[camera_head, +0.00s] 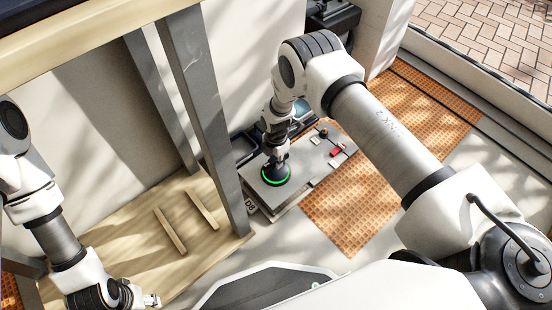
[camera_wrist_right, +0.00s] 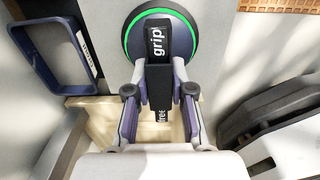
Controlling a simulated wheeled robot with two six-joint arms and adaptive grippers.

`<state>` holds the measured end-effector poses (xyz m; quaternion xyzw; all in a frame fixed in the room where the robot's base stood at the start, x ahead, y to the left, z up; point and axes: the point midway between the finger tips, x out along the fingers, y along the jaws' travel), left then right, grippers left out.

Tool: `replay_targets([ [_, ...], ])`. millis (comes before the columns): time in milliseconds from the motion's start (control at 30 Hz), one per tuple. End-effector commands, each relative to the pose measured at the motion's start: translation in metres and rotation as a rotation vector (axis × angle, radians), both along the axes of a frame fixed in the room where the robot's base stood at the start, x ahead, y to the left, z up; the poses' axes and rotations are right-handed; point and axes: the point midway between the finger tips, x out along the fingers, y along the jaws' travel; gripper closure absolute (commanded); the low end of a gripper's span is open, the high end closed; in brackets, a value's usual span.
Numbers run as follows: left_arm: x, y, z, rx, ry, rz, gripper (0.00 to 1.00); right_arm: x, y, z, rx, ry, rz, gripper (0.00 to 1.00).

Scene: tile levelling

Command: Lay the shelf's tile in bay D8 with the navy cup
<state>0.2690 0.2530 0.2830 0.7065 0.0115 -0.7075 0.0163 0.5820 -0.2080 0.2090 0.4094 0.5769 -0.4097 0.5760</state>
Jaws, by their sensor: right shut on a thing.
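The navy cup (camera_head: 276,176) has a glowing green ring and rests on a grey tile (camera_head: 258,190) at the bay marked D8 (camera_head: 250,207). My right gripper (camera_head: 277,152) is shut on the cup's handle from above. In the right wrist view, the gripper (camera_wrist_right: 160,90) closes around a dark handle lettered "grip", above the navy cup (camera_wrist_right: 181,38). I cannot tell whether the tile is fully down or level. My left gripper (camera_head: 150,300) is at the lower left, away from the tile; its finger opening is unclear.
A wooden shelf (camera_head: 205,245) with two bare slats (camera_head: 170,230) and a grey post (camera_head: 205,110) stand left of the bay. Red and black small parts (camera_head: 336,151) lie beyond the cup. Orange textured flooring (camera_head: 345,215) is right. A navy frame (camera_wrist_right: 35,60) shows in the wrist view.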

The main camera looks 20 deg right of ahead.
Motion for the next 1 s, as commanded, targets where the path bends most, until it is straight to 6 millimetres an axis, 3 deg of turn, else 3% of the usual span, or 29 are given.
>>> replay_targets([
  [1000,0.000,0.000,-0.025,0.000,0.000,0.000,0.49,0.002,0.000,-0.032,0.000,-0.002,0.000,1.00],
])
